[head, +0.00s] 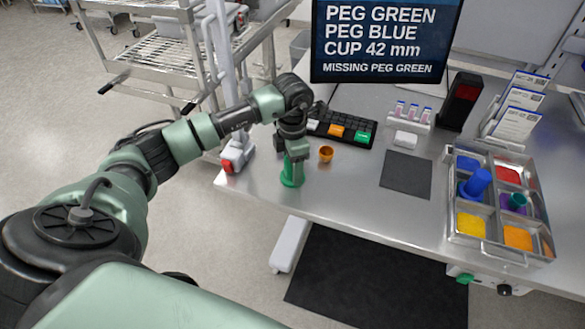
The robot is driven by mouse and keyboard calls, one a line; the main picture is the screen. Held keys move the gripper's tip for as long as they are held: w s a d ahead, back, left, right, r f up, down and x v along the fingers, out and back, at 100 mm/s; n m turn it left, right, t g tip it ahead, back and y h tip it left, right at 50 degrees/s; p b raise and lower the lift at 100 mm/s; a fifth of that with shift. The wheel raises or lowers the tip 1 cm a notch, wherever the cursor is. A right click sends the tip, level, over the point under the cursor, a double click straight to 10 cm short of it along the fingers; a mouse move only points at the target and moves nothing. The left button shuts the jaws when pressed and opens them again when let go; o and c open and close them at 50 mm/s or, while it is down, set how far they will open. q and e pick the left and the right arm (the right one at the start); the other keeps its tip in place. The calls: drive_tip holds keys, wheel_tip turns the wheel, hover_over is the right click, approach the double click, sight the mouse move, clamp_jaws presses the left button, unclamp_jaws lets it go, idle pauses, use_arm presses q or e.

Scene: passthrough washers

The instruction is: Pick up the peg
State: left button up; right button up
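A green peg (292,175) with a wide round base stands upright near the left front part of the metal table. My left gripper (293,152) points down right at the top of this peg. The fingers are small and dark, and I cannot tell whether they are closed on it. A blue peg (477,183) and another green piece (517,201) sit in compartments of the metal tray (490,249) at the right. My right gripper is not in view.
A small orange cup (326,154) stands just right of the green peg. Behind are a black keypad (355,130) and a screen (385,40) reading "MISSING PEG GREEN". A dark mat (406,173) lies on the table (350,200). The front middle is clear.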

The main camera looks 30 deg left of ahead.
use_arm(q)
drive_tip(key=c, duration=1)
clamp_jaws()
drive_tip(key=shift+r, duration=0.15)
